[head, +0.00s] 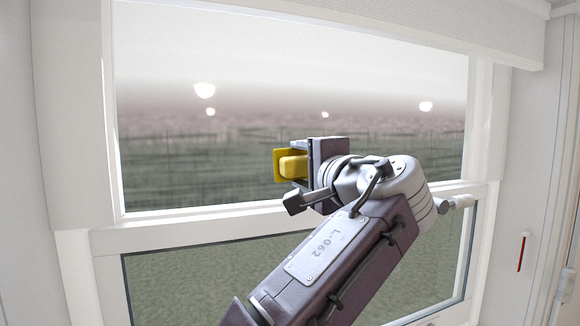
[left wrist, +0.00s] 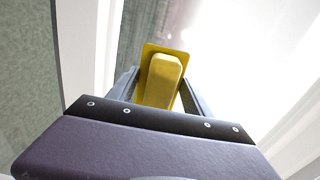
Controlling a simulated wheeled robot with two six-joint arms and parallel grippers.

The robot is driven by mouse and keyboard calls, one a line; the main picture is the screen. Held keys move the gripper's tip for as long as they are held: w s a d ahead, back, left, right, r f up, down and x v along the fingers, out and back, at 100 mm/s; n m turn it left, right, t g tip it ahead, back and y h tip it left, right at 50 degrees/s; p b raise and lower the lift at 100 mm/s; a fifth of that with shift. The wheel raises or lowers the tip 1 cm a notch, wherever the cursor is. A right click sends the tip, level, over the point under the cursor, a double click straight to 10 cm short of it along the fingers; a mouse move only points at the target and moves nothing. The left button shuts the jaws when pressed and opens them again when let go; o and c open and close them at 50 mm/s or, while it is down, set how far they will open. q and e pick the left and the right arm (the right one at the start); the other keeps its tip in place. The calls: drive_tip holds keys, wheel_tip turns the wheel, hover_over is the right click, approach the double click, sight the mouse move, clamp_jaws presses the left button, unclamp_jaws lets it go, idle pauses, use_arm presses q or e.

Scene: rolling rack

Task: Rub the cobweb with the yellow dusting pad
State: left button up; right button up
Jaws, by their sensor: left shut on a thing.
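The yellow dusting pad (head: 292,166) has a block-shaped back and a flat square face. It also shows in the left wrist view (left wrist: 163,78), between the two fingers. My left gripper (head: 302,163) is shut on the pad's block. The flat face points to the left in the head view, away from the gripper. The pad is in front of the upper window pane; I cannot tell how far from the glass it is. I cannot make out a cobweb in either view. My right gripper is not in view.
A white window frame (head: 78,130) surrounds an upper pane and a lower pane (head: 180,275). A white crossbar (head: 160,225) runs between the panes. A pale blind (head: 400,32) hangs across the top. A small red-marked gauge (head: 522,252) is on the right wall.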

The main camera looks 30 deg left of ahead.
use_arm(q)
drive_tip(key=shift+w+d, duration=0.55)
drive_tip(key=shift+w, duration=0.05)
drive_tip(key=shift+w+d, duration=0.45)
drive_tip(key=shift+w, duration=0.1)
drive_tip(key=shift+w+d, duration=0.55)
drive_tip(key=shift+w, duration=0.1)
drive_tip(key=shift+w+d, duration=0.35)
drive_tip(key=shift+s+a+f+b, duration=0.15)
drive_tip(key=shift+s+a+b, duration=0.8)
drive_tip(key=shift+s+a, duration=0.55)
drive_tip(key=shift+s, duration=0.2)
drive_tip(key=shift+s+a+b, duration=0.15)
drive_tip(key=shift+b, duration=0.25)
drive_tip(key=shift+s+a+b, duration=0.65)
drive_tip(key=shift+s+a, duration=0.2)
drive_tip(key=shift+s, duration=0.15)
drive_tip(key=shift+s+a, duration=0.35)
drive_tip(key=shift+s, duration=0.1)
drive_tip(key=shift+d, duration=0.1)
